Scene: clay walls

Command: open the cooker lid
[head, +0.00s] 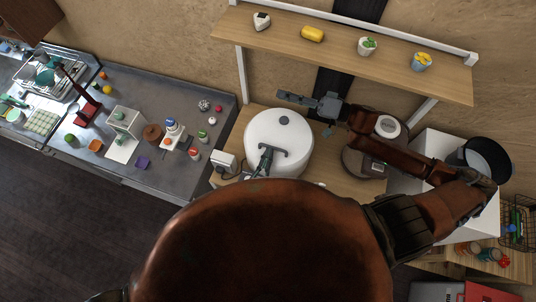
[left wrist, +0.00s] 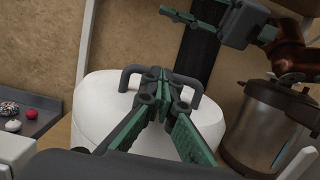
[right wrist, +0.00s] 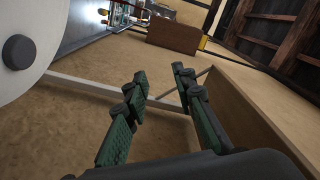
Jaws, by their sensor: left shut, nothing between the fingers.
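The white round cooker (head: 265,128) stands on the wooden counter, its lid closed, with a dark round knob on top and a dark bar handle (head: 297,153) on its near side. The handle (left wrist: 196,86) also shows in the left wrist view. My left gripper (head: 266,152) is at the handle's middle, its fingers together with nothing visible between them; whether they touch the bar I cannot tell. My right gripper (head: 288,97) is behind the cooker, below the shelf. In the right wrist view its fingers (right wrist: 160,75) are apart and empty.
A metal and brown pot-like appliance (left wrist: 262,122) stands right of the cooker, under my right arm. A wooden shelf (head: 345,50) with small items overhangs the back. A white box with a black pot (head: 488,155) is at the right. A grey counter (head: 190,90) with several small objects is at the left.

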